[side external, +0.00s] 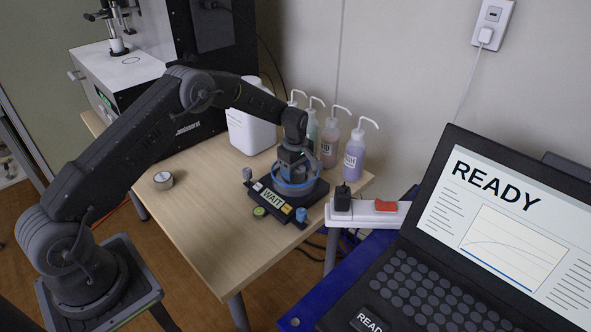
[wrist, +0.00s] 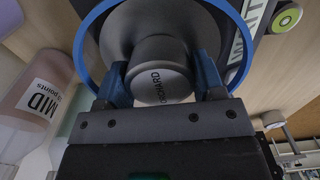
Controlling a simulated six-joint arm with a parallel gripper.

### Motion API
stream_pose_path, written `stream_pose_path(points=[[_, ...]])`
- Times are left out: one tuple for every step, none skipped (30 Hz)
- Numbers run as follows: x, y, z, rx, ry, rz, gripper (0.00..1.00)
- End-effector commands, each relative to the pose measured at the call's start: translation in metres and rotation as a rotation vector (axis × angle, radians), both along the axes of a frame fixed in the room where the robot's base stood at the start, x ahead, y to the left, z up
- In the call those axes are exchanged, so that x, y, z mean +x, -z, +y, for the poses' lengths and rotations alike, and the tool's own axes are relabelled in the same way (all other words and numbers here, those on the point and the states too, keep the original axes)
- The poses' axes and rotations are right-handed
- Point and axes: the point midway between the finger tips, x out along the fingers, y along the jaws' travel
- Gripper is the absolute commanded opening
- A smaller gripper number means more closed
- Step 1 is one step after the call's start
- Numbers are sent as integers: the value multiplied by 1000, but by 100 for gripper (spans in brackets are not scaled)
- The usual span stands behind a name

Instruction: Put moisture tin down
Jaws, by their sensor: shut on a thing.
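The moisture tin (wrist: 160,62) is a small grey cylinder, its near end marked "ORCHARD" in the wrist view. My gripper (wrist: 160,88) is shut on it, with a blue finger on each side. Behind the tin in that view is a round dark grey plate inside a blue ring (wrist: 82,58). In the side view my gripper (side external: 293,168) points down over the black analyser (side external: 315,195), within its blue ring (side external: 297,184). The tin is mostly hidden there, so I cannot tell whether it touches the plate. The analyser's display (side external: 272,199) reads "WAIT".
Several wash bottles (side external: 354,155) stand behind the analyser, and a white jug (side external: 250,125) is to their left. A power strip (side external: 365,214) and a laptop (side external: 480,230) reading "READY" are at right. A small round item (side external: 163,180) lies on the table (side external: 215,240), whose front is mostly clear.

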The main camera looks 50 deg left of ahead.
Motion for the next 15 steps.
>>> stream_pose_path(points=[[0, 1, 0, 0, 0, 0, 64], [0, 1, 0, 0, 0, 0, 67], [0, 1, 0, 0, 0, 0, 71], [0, 1, 0, 0, 0, 0, 74], [0, 1, 0, 0, 0, 0, 77], [0, 1, 0, 0, 0, 0, 80], [0, 1, 0, 0, 0, 0, 83], [0, 1, 0, 0, 0, 0, 86], [0, 1, 0, 0, 0, 0, 88], [0, 1, 0, 0, 0, 0, 88], [0, 1, 0, 0, 0, 0, 88], [0, 0, 0, 0, 0, 0, 88], [0, 0, 0, 0, 0, 0, 88], [0, 0, 0, 0, 0, 0, 88], [0, 0, 0, 0, 0, 0, 88]])
